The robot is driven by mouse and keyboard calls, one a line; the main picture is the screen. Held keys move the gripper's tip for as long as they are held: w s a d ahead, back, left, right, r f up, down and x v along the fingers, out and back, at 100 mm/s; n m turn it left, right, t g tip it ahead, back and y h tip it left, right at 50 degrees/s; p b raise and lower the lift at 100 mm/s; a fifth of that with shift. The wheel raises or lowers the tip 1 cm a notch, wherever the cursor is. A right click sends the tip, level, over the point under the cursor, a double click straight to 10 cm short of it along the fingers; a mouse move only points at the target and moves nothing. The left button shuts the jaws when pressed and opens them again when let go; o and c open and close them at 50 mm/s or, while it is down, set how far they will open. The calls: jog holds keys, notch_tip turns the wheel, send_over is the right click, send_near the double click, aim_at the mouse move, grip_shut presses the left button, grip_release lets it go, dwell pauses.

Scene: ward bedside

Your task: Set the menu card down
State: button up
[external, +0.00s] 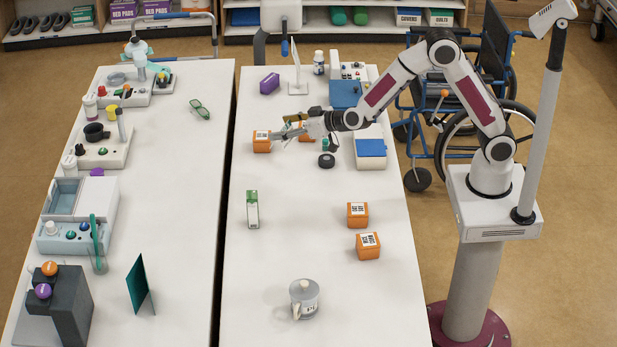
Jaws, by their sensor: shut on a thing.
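A dark teal folded card (137,284), which looks like the menu card, stands upright near the front of the left table. My gripper (273,136) is far from it, over the back part of the right table. Another orange item (306,127) is partly hidden behind my gripper.
Two orange boxes (357,214) (368,246), a green-and-white carton (252,209) and a lidded mug (304,299) stand on the right table. A black round item (326,160) and a blue-topped box (370,153) are near my gripper. A gap separates the tables. The left table's middle is clear.

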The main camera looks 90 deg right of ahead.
jog(key=shift+s+d+f+n+y, duration=0.3)
jog(key=shift+s+d+n+y, duration=0.1)
jog(key=shift+d+n+y, duration=0.15)
jog(key=shift+s+a+f+n+y, duration=0.15)
jog(key=shift+s+f+n+y, duration=0.2)
jog(key=shift+y, duration=0.2)
jog(key=shift+s+a+f+n+t+y, duration=0.25)
jog(key=shift+a+f+n+t+y, duration=0.05)
jog(key=shift+a+f, duration=0.05)
jog(key=s+a+f+n+y, duration=0.2)
jog(key=a+f+y, duration=0.1)
jog(key=a, duration=0.3)
jog(key=shift+s+a+f+n+t, duration=0.15)
jog(key=shift+a+f+n+t, duration=0.15)
jog(key=shift+a+f, duration=0.1)
jog(key=shift+d, duration=0.1)
jog(key=shift+f, duration=2.9)
jog(key=shift+f, duration=2.05)
